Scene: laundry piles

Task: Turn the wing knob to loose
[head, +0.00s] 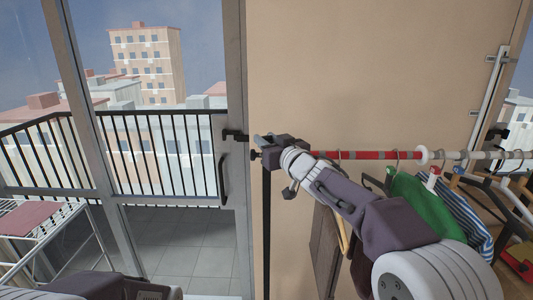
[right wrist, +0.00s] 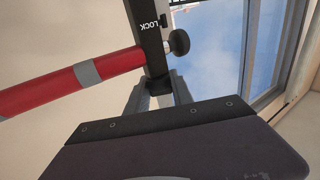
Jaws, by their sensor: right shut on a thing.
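The wing knob (right wrist: 160,86) appears as a small dark piece at the lower end of a black bracket (right wrist: 152,40) marked LOCK in the right wrist view. My right gripper (right wrist: 160,95) has one finger on each side of it and is shut on it; the fingers hide part of its shape, so its turn angle cannot be told. In the head view my right gripper (head: 266,141) is at the left end of the red rail and covers the knob. Only purple and grey parts of my left arm show at the bottom left; its gripper is out of view.
A red rail (right wrist: 70,86) with grey bands meets the bracket. A round black knob (right wrist: 179,42) sticks out beside it. A green garment (head: 417,208) and other clothes hang at right. A glass door with a handle (head: 223,178) and a drying rack (head: 40,228) are at left.

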